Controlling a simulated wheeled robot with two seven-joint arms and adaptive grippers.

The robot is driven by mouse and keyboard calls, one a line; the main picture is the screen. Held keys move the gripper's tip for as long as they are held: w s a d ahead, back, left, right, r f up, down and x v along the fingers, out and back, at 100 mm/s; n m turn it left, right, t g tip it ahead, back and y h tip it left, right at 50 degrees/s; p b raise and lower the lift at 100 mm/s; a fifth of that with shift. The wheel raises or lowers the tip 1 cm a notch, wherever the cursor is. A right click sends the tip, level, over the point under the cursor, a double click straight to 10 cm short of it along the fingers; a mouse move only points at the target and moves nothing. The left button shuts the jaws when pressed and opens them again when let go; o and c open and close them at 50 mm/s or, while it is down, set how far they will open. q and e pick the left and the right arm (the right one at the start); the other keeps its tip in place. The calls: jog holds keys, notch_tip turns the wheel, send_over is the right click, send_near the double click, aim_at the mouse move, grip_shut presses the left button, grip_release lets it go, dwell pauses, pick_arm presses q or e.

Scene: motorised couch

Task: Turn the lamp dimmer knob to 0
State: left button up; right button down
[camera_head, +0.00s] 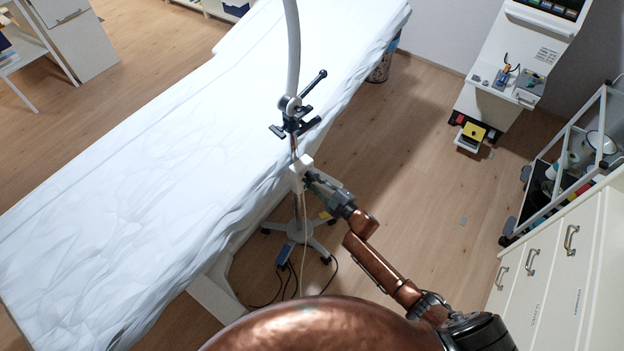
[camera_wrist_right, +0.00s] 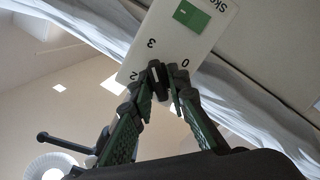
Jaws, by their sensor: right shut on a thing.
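The dimmer box (camera_head: 300,168) is a small white box on the lamp's stand pole, beside the couch edge. In the right wrist view the box (camera_wrist_right: 188,30) has a green patch and the printed numbers 0, 2 and 3. The dark dimmer knob (camera_wrist_right: 157,76) sits on its lower part, between the fingertips. My right gripper (camera_head: 309,179) reaches the box from the right. In the right wrist view its fingers (camera_wrist_right: 166,82) are closed around the knob. I cannot tell which number the knob points to. My left gripper is not in view.
A couch with a white sheet (camera_head: 150,150) fills the left. The lamp stand's wheeled base (camera_head: 297,238) is below the box, with loose cables. White drawers (camera_head: 555,260) and a trolley (camera_head: 560,150) stand at the right. The wooden floor (camera_head: 430,130) between is mostly clear.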

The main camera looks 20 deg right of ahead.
jog(key=shift+d+f, duration=0.1)
jog(key=shift+d, duration=0.05)
jog(key=c, duration=2.1)
grip_release()
jog(key=shift+o, duration=1.3)
jog(key=shift+s, duration=0.25)
jog(key=v, duration=1.1)
jog(key=shift+s, duration=0.2)
jog(key=shift+d, duration=0.1)
